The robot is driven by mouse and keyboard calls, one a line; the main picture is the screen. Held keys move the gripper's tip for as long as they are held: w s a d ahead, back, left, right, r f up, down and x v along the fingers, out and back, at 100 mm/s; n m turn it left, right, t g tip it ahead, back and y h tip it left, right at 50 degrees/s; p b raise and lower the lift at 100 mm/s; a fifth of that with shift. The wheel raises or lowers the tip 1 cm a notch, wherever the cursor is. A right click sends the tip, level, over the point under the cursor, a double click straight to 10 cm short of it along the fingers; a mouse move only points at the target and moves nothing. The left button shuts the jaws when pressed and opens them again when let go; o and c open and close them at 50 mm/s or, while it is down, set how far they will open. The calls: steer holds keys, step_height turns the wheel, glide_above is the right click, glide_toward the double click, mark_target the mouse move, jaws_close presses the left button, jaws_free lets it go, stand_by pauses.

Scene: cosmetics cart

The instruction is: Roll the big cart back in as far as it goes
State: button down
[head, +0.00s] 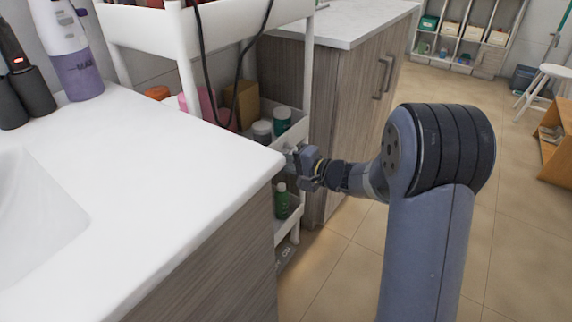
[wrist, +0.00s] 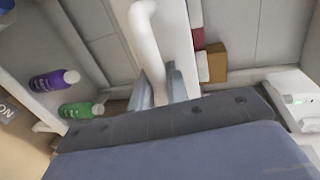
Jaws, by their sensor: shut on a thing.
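The big cart is a white tiered cart (head: 220,22) in the gap between the sink counter and a wood-fronted cabinet. Its lower tiers hold bottles and jars and are partly hidden by the counter corner. My gripper (head: 298,163) is at the cart's near right side, by the middle tier. In the wrist view, my gripper's fingers (wrist: 160,88) are shut on a white, rounded bar of the cart (wrist: 147,38). The exact contact is partly hidden.
The white sink counter (head: 150,150) stands close on the left. The cabinet (head: 345,85) stands on the right, behind my arm. A green bottle (head: 282,200) is on a lower tier. The tiled floor (head: 335,265) is open to the right. Black cables (head: 203,60) hang over the cart.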

steer(key=shift+a+r, duration=0.1)
steer(key=shift+r, duration=0.05)
steer(key=c, duration=1.4)
jaws_free()
steer(key=shift+w+a, duration=0.15)
steer(key=shift+c, duration=0.2)
steer(key=p+v, duration=0.2)
steer(key=v, duration=0.9)
